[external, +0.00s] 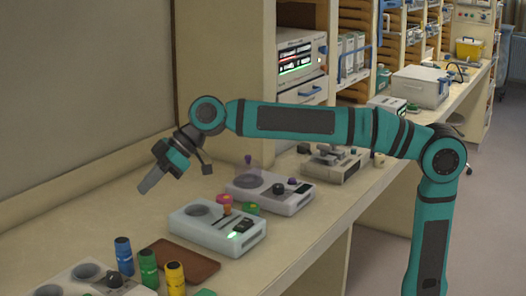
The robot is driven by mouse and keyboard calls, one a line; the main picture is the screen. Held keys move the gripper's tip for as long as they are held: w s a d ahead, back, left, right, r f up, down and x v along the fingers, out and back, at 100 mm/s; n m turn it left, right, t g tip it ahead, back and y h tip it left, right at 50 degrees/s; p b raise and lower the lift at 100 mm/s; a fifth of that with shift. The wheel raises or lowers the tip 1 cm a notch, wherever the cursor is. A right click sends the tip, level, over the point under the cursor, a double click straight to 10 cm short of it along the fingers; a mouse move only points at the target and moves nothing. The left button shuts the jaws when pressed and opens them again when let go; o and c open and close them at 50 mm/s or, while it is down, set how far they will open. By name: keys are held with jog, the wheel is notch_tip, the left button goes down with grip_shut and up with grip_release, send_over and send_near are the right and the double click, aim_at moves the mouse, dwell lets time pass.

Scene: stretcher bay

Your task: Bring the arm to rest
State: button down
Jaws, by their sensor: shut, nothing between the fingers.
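My arm is teal with dark joints and reaches from the right over the bench in the external view. My gripper (150,184) is at the left end of the arm, tilted down and to the left. Its fingers are together with nothing between them. It hangs above the back part of the bench, apart from the devices, left of a pale blue device (185,232) with a round recess.
The bench (60,250) carries a grey device (295,203), a brown tray (200,262), and blue (124,257), green (148,270) and yellow (175,280) bottles. A beige wall (80,90) stands behind. Shelves and a lit monitor (300,55) are farther back.

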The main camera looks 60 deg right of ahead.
jog(key=s+d+m+t+h, duration=0.2)
jog(key=s+d+m+t, duration=0.15)
jog(key=d, duration=0.95)
jog(key=s+d+m+t+h, duration=0.1)
jog(key=s+d+m+t, duration=0.3)
jog(key=d, duration=0.9)
jog(key=s+d+f+m+t+h, duration=0.2)
jog(key=s+d+f, duration=0.1)
jog(key=s+d, duration=0.5)
jog(key=s+d+f+m+t+h, duration=0.2)
jog(key=s+d+t+h, duration=0.1)
jog(key=s+d, duration=0.5)
jog(key=shift+s+f, duration=0.4)
jog(key=shift+s, duration=0.3)
jog(key=shift+w+d+m, duration=0.1)
jog(key=shift+m, duration=0.15)
